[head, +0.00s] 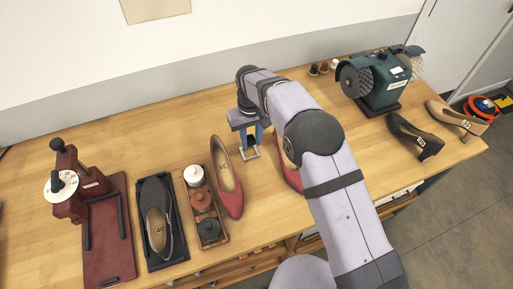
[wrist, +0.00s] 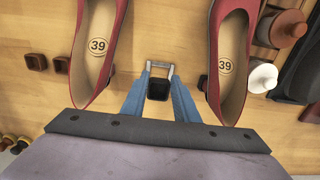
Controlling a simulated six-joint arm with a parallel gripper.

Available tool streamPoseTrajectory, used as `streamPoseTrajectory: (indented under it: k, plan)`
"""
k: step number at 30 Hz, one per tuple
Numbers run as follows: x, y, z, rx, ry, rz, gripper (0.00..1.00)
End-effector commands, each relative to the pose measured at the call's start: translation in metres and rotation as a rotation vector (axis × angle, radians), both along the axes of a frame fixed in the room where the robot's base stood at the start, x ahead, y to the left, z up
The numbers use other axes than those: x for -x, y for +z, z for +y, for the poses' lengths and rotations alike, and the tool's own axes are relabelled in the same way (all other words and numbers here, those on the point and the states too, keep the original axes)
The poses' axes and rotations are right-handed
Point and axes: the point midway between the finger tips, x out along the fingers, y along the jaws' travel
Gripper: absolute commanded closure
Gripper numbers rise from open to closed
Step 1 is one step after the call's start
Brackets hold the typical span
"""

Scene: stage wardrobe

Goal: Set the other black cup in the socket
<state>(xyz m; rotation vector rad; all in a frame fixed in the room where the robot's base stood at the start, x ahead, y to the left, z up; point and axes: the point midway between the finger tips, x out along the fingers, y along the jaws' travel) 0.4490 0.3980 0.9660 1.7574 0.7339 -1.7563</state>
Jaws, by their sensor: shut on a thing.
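My gripper (head: 250,154) is low over the table between two red shoes. In the wrist view its blue fingers (wrist: 159,75) are shut on a small black square cup (wrist: 158,90), with a pale metal bar across the tips. I cannot tell whether the cup touches the table. Two small dark brown square cups or sockets (wrist: 36,61) (wrist: 62,65) stand left of the left shoe in the wrist view. Which is the socket I cannot tell. My arm hides that spot in the head view.
Red shoes (head: 228,180) (wrist: 95,50) (wrist: 228,55) flank my gripper closely. A tray of round pots (head: 203,205), a black tray with a shoe (head: 160,225) and a red press (head: 75,190) stand left. A green grinder (head: 378,82) and more shoes (head: 412,135) stand right.

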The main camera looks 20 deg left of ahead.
Motion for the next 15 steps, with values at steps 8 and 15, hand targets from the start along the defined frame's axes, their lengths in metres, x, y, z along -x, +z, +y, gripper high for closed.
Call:
streamPoseTrajectory:
  k: [8, 15]
  plan:
    - [-0.002, 0.0013, 0.0038, 0.001, -0.008, 0.001, 0.93]
    - [-0.0021, -0.002, 0.0035, 0.001, -0.007, 0.001, 0.93]
